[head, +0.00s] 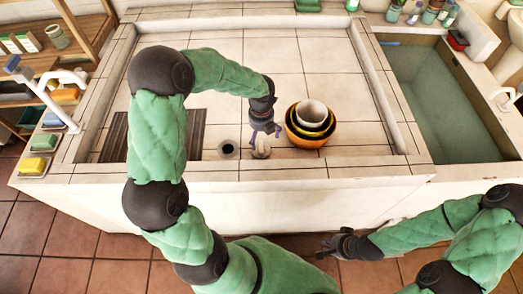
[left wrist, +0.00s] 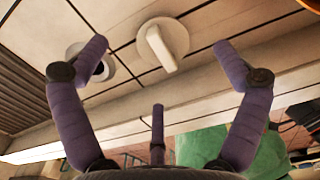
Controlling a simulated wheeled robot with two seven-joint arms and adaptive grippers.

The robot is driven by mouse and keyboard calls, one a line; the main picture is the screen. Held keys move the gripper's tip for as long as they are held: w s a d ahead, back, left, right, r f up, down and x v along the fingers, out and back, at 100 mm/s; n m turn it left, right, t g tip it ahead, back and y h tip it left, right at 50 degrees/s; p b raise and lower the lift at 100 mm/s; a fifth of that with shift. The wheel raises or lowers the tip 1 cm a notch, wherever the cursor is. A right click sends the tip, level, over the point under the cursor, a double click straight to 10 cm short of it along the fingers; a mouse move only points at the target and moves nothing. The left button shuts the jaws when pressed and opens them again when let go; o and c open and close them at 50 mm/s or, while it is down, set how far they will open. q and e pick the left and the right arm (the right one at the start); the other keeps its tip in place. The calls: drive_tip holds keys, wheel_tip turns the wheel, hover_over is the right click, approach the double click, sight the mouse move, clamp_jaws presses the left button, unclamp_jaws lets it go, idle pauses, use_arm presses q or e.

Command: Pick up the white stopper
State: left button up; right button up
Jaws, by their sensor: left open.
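The white stopper (head: 261,150) is a round disc with a raised bar handle and lies on the tiled basin floor near its front edge. It also shows in the left wrist view (left wrist: 162,42), ahead of the fingers. My left gripper (head: 264,133) is open and empty, just above the stopper with its fingers pointing down. In the left wrist view the stopper appears between two spread purple fingers, apart from both. The drain hole (head: 228,149) is left of the stopper. My right gripper (head: 328,246) is in front of the basin, too small to judge.
Stacked bowls (head: 309,125) stand close to the right of the stopper. A dark slatted grate (head: 117,135) lies on the left of the basin floor. The basin's front rim (head: 330,168) runs just in front of the stopper. The floor behind is clear.

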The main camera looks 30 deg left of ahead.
sight(261, 145)
use_arm(q)
drive_tip(key=f+b, duration=0.1)
drive_tip(key=f, duration=0.2)
drive_tip(key=f+b, duration=0.1)
drive_tip(key=f, duration=0.1)
drive_tip(key=shift+s+d+f+b, duration=0.1)
drive_tip(key=shift+s+f+b, duration=0.15)
drive_tip(key=shift+b, duration=0.1)
drive_tip(key=shift+f, duration=0.45)
drive_tip(key=shift+r, duration=0.1)
drive_tip(key=c, duration=1.4)
drive_tip(key=shift+o, duration=0.2)
